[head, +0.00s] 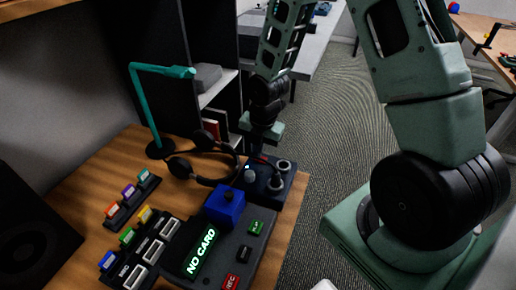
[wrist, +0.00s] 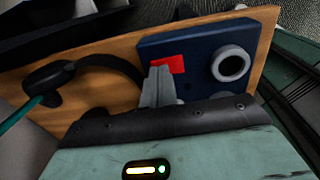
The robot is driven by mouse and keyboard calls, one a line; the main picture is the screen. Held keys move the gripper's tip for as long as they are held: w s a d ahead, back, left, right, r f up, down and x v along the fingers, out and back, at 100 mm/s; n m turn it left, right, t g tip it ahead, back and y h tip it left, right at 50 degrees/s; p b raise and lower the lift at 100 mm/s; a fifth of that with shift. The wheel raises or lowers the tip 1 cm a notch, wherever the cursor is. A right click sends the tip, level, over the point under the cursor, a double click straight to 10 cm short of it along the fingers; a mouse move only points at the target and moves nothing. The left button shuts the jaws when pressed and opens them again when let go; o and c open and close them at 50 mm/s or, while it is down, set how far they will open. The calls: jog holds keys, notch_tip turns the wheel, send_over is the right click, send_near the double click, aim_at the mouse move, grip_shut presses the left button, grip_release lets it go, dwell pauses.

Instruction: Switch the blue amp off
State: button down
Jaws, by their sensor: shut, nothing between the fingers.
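The blue amp (head: 266,192) is a dark navy box at the right edge of the wooden desk, with round grey knobs on top. In the wrist view the amp (wrist: 200,42) shows a red switch (wrist: 172,66) and a grey ring-shaped knob (wrist: 230,64). My gripper (wrist: 160,74) is shut and empty, its fingertips at the left part of the red switch in the picture and hiding some of it. In the head view my gripper (head: 260,148) is over the amp's far side. I cannot tell whether the fingertips touch the switch.
Black headphones (head: 202,170) lie left of the amp. A bright blue block (head: 225,205) sits by a recorder whose screen (head: 201,251) reads NO CARD. Card holders (head: 132,202) and a teal lamp (head: 150,110) stand further left.

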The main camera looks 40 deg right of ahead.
aim_at(263, 160)
jog(key=shift+w+a+f+g+h+p, duration=0.1)
jog(key=shift+a+f+g+h+p, duration=0.15)
jog(key=shift+g+p, duration=0.2)
jog(key=shift+d+f+b, duration=0.15)
jog(key=shift+f+b, duration=0.05)
jog(key=shift+b, duration=0.1)
jog(key=shift+s, duration=0.25)
jog(key=shift+s+d, duration=0.5)
jog(key=shift+s, duration=0.2)
jog(key=shift+p, duration=0.3)
jog(key=shift+w+r+p, duration=0.1)
jog(key=shift+r+p, duration=0.45)
jog(key=shift+r, duration=0.05)
notch_tip(263, 160, up, 13)
jog(key=p, duration=0.4)
jog(key=shift+r, duration=0.2)
